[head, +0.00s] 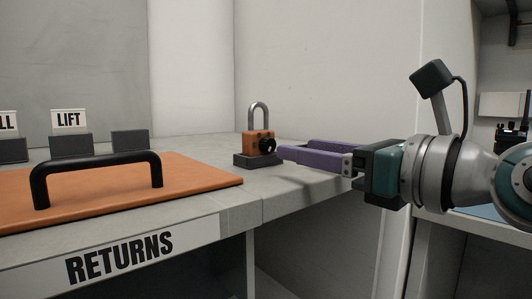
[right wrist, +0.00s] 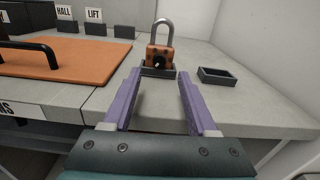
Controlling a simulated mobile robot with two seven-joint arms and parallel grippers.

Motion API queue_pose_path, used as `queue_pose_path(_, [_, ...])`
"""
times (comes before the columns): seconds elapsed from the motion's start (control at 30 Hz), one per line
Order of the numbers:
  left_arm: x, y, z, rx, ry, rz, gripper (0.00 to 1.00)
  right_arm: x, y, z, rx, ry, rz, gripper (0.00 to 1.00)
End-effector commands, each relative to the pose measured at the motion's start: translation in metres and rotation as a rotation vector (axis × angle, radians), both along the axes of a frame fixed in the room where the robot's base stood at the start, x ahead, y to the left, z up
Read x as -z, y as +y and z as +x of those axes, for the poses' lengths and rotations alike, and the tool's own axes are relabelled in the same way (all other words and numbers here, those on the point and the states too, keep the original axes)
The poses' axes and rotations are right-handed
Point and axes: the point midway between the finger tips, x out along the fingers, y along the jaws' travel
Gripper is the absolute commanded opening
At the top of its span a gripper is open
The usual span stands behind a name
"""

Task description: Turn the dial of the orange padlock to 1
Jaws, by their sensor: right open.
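The orange padlock (head: 257,143) stands upright on a dark base (head: 258,160) near the right end of the grey counter, its silver shackle on top. Its black dial (head: 267,146) faces my right gripper; the numbers on it are too small to read. My right gripper (head: 295,150) has purple fingers and reaches in from the right, close to the dial. In the right wrist view the padlock (right wrist: 159,53) is ahead of the fingers, between their lines, and the fingers (right wrist: 160,80) are apart with nothing between them. My left gripper is not in view.
An orange board (head: 205,178) with a black handle (head: 97,168) lies to the left of the padlock. Small signs, one reading LIFT (head: 68,119), stand behind it. A small dark open tray (right wrist: 218,76) sits right of the padlock. Walls close off the back and right.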

Motion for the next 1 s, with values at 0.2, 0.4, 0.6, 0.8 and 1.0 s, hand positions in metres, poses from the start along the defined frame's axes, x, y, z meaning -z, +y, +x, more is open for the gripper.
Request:
queue_pose_path(0.2, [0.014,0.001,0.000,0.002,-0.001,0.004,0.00,0.002,0.025,0.032,-0.002,-0.003,0.000,0.58])
queue_pose_path(0.4, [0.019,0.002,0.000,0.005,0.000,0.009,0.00,0.001,0.034,0.046,-0.001,-0.001,-0.003,0.58])
queue_pose_path(0.6, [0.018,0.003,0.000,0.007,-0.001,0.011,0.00,0.000,0.036,0.048,-0.002,-0.001,-0.003,0.58])
queue_pose_path(0.8, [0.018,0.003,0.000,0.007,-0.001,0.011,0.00,0.000,0.036,0.048,-0.001,-0.001,-0.003,0.47])
queue_pose_path(1.0, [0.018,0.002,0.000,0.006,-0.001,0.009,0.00,0.000,0.036,0.048,-0.001,-0.001,-0.003,0.24])
